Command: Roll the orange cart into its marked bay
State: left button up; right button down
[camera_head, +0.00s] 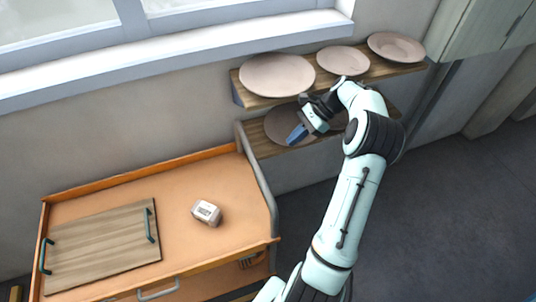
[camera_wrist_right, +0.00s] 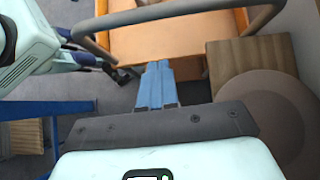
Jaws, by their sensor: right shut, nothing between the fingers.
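The orange cart (camera_head: 180,185) stands against the wall at the lower left of the head view. Its grey tubular handle (camera_head: 262,185) rises along its right end. In the right wrist view the cart (camera_wrist_right: 170,42) lies beyond the fingertips, with the handle bar (camera_wrist_right: 180,12) across the top. My right gripper (camera_head: 297,135) has its blue fingers shut and empty, to the right of the handle's upper end and apart from it. The shut fingers also show in the wrist view (camera_wrist_right: 157,68). No marked bay shows.
A wooden board (camera_head: 100,248) with blue-green handles and a small white box (camera_head: 207,212) lie on the cart. Wall shelves hold plates, including a large one (camera_head: 277,75); a lower plate (camera_head: 283,122) is close to my right gripper. Dark floor (camera_head: 460,220) is clear at right.

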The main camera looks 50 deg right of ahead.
pick_arm(q)
jog(key=shift+w+r, duration=0.2)
jog(key=shift+w, duration=0.15)
pick_arm(e)
jog(key=w+a+f, duration=0.4)
jog(key=a+f, duration=0.1)
jog(key=a, duration=0.3)
jog(key=shift+w+f, duration=0.2)
jog(key=shift+w, duration=0.15)
pick_arm(q)
jog(key=shift+s, duration=0.1)
